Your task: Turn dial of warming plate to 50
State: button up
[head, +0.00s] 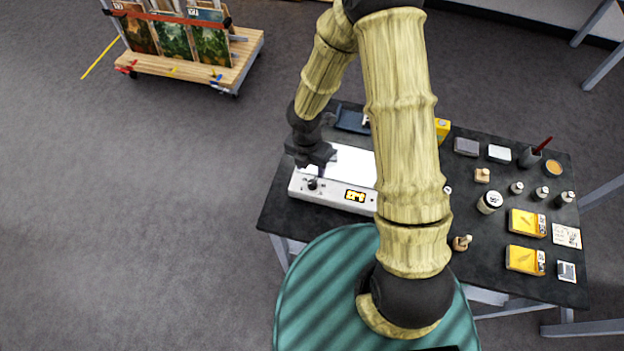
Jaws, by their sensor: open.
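The warming plate (353,163) is a white, flat box at the left end of the dark table, partly behind my arm. Its front face carries a small yellow display (355,196), whose digits are too small to read. A small dark dial (313,184) sits at the left of that front face. My gripper (314,174) points down right at the dial and is open. The fingertips overlap the dial in this view, so I cannot tell whether they touch it. The dial's pointer mark is not legible.
The dark table (480,265) holds several yellow boxes (526,259), small bottles and a white-lidded jar (489,202) on its right part. A wooden cart with paintings (190,68) stands at the far left. The floor left of the table is clear.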

aim_at(312, 182)
notch_tip(312, 182, down, 8)
jog(key=shift+s+d+r+b, duration=0.1)
jog(key=shift+d+r+b, duration=0.1)
jog(key=shift+b, duration=0.2)
jog(key=c, duration=1)
